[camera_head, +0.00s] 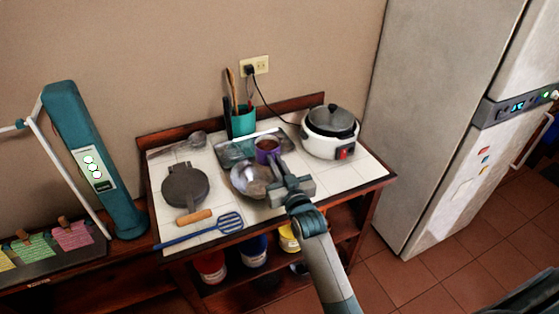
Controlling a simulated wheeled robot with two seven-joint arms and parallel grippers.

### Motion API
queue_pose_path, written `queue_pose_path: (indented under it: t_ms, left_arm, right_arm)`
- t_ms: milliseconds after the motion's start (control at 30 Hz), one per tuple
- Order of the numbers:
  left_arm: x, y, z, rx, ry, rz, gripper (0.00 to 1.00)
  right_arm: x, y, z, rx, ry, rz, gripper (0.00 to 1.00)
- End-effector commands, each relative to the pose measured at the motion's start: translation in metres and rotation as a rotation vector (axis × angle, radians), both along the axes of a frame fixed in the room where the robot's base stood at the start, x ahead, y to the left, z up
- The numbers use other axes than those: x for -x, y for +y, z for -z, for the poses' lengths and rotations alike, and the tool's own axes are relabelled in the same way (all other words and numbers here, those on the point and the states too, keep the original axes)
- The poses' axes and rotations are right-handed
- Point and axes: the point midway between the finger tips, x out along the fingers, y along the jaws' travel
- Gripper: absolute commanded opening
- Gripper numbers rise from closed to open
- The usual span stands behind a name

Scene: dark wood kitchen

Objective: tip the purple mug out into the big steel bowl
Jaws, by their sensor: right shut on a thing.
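The purple mug (264,157) looks close to upright, with brown contents showing at its mouth. It appears just behind the big steel bowl (243,184), at the bowl's back right rim. I cannot tell whether it stands on the tiles or is held above them. My right gripper (275,166) reaches in from the front right and is shut on the mug. Its body and wrist hide the right part of the bowl. The visible inside of the bowl is grey, with a brownish patch near the gripper. My left gripper is not in view.
A white cooker (324,145) stands right, its cord running to the wall socket. A teal utensil pot (243,124) stands behind the mug. A round dark iron (185,184) and blue slotted turner (203,229) lie left. The tiles (355,170) at the right are clear.

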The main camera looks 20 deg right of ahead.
Motion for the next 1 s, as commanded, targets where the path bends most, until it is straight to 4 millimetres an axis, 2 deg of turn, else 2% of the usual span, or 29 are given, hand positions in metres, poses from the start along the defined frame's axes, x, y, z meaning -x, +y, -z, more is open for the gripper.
queue_pose_path:
  t_ms: [333, 567, 767, 933, 1000]
  left_arm:
    - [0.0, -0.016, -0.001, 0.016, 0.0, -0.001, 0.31]
    - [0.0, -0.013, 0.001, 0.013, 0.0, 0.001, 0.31]
    - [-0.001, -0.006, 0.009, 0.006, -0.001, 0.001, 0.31]
    - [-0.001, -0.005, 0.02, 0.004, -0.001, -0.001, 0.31]
    - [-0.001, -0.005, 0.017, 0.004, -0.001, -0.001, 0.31]
  right_arm:
    - [-0.002, 0.001, -0.001, 0.001, -0.002, 0.0, 0.0]
    - [-0.002, 0.0, 0.001, 0.021, -0.001, -0.001, 0.0]
    - [-0.001, -0.001, 0.006, 0.123, 0.004, 0.0, 0.0]
    - [-0.001, -0.003, 0.013, 0.295, 0.012, -0.001, 0.0]
    - [-0.001, -0.002, 0.01, 0.307, 0.012, 0.0, 0.0]
